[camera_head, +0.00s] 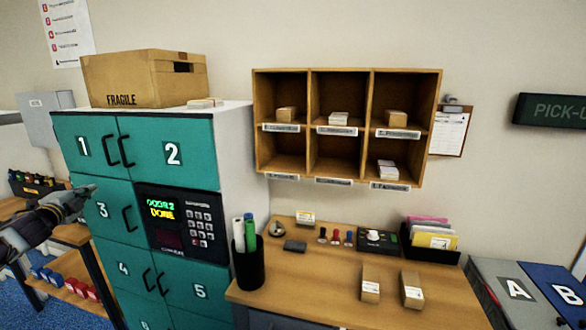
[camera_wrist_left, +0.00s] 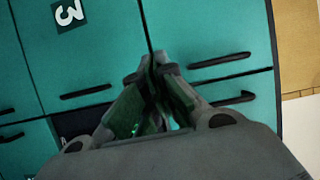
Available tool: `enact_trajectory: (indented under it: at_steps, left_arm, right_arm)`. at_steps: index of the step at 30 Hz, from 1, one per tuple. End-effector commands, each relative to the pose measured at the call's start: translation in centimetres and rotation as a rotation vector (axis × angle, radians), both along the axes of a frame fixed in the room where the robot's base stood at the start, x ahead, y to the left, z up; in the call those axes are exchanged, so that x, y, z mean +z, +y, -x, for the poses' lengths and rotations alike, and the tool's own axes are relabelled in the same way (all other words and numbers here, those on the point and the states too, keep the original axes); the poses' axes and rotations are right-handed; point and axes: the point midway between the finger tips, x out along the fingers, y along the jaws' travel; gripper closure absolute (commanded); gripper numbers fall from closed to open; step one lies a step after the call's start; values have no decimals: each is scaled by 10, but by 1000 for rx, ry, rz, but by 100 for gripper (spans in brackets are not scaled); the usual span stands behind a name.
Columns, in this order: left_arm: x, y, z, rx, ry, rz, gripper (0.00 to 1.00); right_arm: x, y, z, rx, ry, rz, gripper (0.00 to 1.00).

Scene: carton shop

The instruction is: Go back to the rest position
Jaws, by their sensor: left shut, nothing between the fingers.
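My left gripper (camera_head: 84,192) is shut and empty in the head view, in front of the teal locker (camera_head: 112,208) near door 3. In the left wrist view the gripper (camera_wrist_left: 153,62) points at the teal doors, its fingertips together with nothing between them. The locker doors in view look closed. The locker's keypad panel (camera_head: 182,224) shows "DOOR 2 DONE" in lit letters. My right gripper is in neither view.
A wooden desk (camera_head: 330,287) right of the locker carries a black pen cup (camera_head: 249,268), stamps, two small cartons and a black file tray (camera_head: 430,253). A wooden pigeonhole shelf (camera_head: 347,72) hangs above. A "FRAGILE" box (camera_head: 118,82) stands on the locker.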

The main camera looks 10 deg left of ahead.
Motion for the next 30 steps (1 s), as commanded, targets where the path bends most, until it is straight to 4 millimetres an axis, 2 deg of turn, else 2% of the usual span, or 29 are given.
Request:
enact_trajectory:
  at_steps: [5,7,11,17,20,24,30]
  left_arm:
    - [0,1,0,6,-16,60,100]
    - [-2,8,2,20,-21,85,100]
    - [-10,36,10,74,-24,126,100]
    - [-41,86,28,169,4,170,100]
    - [-70,111,43,223,27,200,100]
    - [-120,143,69,300,65,250,100]
    - [-198,174,109,397,122,320,100]
  right_arm:
    - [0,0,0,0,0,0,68]
    - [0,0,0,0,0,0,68]
    - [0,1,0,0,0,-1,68]
    - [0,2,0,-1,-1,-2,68]
    - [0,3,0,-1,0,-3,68]
    - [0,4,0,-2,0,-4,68]
    - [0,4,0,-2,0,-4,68]
